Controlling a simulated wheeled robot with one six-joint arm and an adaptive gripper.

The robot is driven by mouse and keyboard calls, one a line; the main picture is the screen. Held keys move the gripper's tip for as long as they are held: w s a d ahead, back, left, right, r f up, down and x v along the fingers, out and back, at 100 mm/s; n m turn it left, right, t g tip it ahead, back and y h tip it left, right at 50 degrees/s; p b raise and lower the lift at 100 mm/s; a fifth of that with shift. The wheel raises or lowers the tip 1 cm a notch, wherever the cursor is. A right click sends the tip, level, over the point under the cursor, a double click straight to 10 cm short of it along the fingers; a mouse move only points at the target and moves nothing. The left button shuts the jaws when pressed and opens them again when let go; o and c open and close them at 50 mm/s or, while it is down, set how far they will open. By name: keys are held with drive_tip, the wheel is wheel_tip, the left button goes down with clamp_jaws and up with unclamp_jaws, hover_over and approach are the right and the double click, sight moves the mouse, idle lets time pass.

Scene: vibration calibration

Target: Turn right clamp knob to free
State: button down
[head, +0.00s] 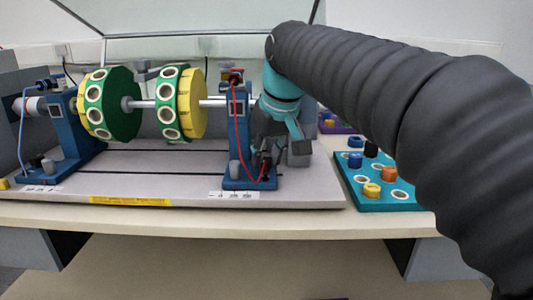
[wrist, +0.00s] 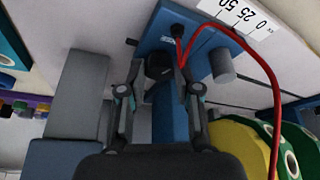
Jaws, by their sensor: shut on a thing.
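The right blue bearing stand (head: 238,125) stands on the grey bedplate, holding the right end of the shaft. My gripper (head: 264,160) reaches down just right of this stand. In the wrist view, my gripper (wrist: 158,75) is shut on a dark knob (wrist: 158,66) on the blue foot of the stand. The fingers lie on both sides of the knob. The knob's turn position cannot be told. In the head view the fingers and dark parts around them mostly hide the knob.
A red cable (wrist: 270,75) loops close beside the fingers. A grey post (wrist: 222,66) rises from the same foot. Green-and-yellow discs (head: 190,103) sit on the shaft to the left. A teal tray (head: 375,190) with small coloured pieces lies to the right.

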drive_tip(key=c, duration=0.8)
unclamp_jaws()
drive_tip(key=v, duration=1.2)
